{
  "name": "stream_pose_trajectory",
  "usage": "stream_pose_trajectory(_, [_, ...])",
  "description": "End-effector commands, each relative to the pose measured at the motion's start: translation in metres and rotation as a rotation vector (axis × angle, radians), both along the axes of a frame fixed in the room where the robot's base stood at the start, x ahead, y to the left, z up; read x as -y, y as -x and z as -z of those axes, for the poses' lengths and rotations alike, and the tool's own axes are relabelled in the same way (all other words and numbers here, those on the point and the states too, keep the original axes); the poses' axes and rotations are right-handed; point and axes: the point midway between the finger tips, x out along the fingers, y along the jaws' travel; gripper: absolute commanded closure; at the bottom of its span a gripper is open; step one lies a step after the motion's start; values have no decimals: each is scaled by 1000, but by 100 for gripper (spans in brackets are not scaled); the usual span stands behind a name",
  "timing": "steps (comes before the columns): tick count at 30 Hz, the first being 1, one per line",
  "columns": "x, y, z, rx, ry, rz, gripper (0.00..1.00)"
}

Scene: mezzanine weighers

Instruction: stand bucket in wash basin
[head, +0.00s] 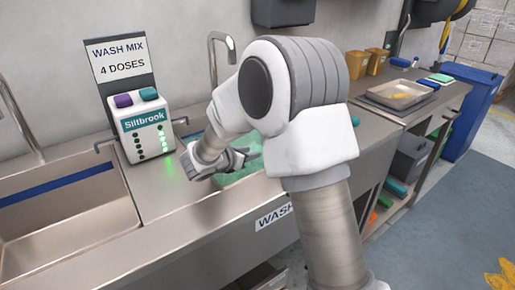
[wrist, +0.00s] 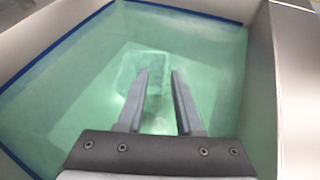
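The wash basin (wrist: 258,60) holds green liquid with a blue line around its inner wall. In the head view, the basin's green liquid (head: 238,172) shows only partly, behind my arm. A pale, see-through, box-like shape, which looks like the bucket (wrist: 135,64), is in the basin below my fingers; I cannot tell if it stands upright or how deep it is. My gripper (wrist: 160,72) is over the basin, its two fingers apart with nothing visible between them. It also shows in the head view (head: 250,158).
A dispenser (head: 147,130) with purple and teal buttons stands left of the basin, under a "WASH MIX 4 DOSES" sign (head: 119,60). An empty sink (head: 65,215) lies far left. A tap (head: 222,48) rises behind the basin. A tray (head: 400,95) sits on the right counter.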

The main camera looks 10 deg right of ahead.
Motion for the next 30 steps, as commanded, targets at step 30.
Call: stream_pose_trajectory(30, [66, 185, -95, 294, -624, 728, 65])
